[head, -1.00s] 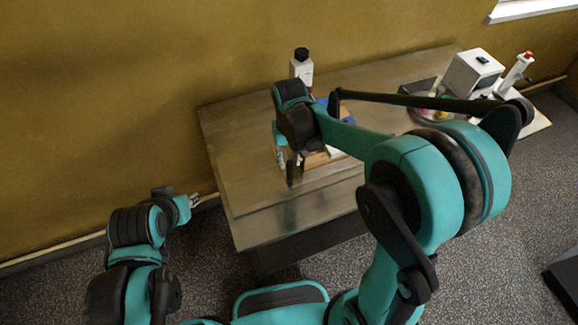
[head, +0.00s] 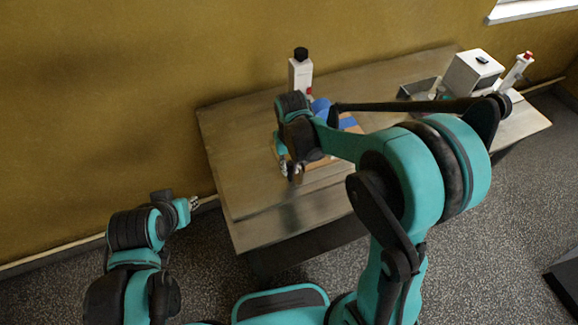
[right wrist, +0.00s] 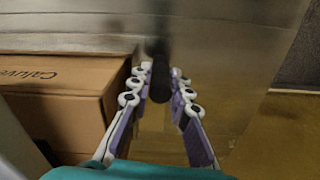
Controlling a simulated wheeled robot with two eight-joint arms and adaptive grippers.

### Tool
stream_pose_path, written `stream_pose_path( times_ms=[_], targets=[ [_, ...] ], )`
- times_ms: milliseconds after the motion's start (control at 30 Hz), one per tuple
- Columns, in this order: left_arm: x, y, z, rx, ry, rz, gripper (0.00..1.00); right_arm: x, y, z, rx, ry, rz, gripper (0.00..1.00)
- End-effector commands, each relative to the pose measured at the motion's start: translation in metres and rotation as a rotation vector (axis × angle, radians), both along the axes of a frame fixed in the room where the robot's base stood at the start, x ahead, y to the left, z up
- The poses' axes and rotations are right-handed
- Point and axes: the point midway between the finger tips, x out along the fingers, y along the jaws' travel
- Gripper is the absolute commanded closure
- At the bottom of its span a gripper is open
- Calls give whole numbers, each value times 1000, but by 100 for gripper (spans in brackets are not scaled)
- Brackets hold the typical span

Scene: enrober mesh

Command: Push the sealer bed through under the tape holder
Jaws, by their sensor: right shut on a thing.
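My right gripper (head: 291,169) is low over the left part of the table. In the right wrist view its purple-padded fingers (right wrist: 160,80) are shut on a dark rod-like handle (right wrist: 159,78). A brown cardboard box (right wrist: 62,100) with printed lettering stands just left of the fingers. Blue parts (head: 321,106) show behind the right wrist in the head view; I cannot tell whether they are the tape holder. The sealer bed is not clearly distinguishable, and my right arm hides much of this area. My left gripper (head: 193,203) is off the table's left side, too small to judge.
A white bottle with a black cap (head: 300,76) stands behind my right wrist. A white box-shaped device (head: 473,73) and a white red-topped object (head: 517,71) stand at the back right, beside a dark tray (head: 420,88). The table's (head: 235,150) left part is bare.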

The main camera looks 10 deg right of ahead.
Motion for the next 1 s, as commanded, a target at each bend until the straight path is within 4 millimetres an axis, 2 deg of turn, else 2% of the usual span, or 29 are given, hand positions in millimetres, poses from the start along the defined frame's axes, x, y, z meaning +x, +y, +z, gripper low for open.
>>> stream_pose_path(
  times_ms=[200,267,500,533,567,867,1000],
  targets=[
    [0,0,-1,0,0,0,73,7,-36,0,-3,0,-6,100],
    [0,0,-1,0,0,0,73,8,-41,0,-3,-1,-3,100],
    [0,0,-1,0,0,0,73,8,-40,0,-2,-1,-1,100],
    [0,0,-1,0,0,0,73,8,-40,0,-2,-1,-1,77],
    [0,0,-1,0,0,0,73,8,-40,0,-2,-1,-1,73],
    [0,0,-1,0,0,0,73,8,-40,1,-2,0,-1,73],
    [0,0,-1,0,0,0,73,8,-40,14,-2,0,-1,73]
  ],
)
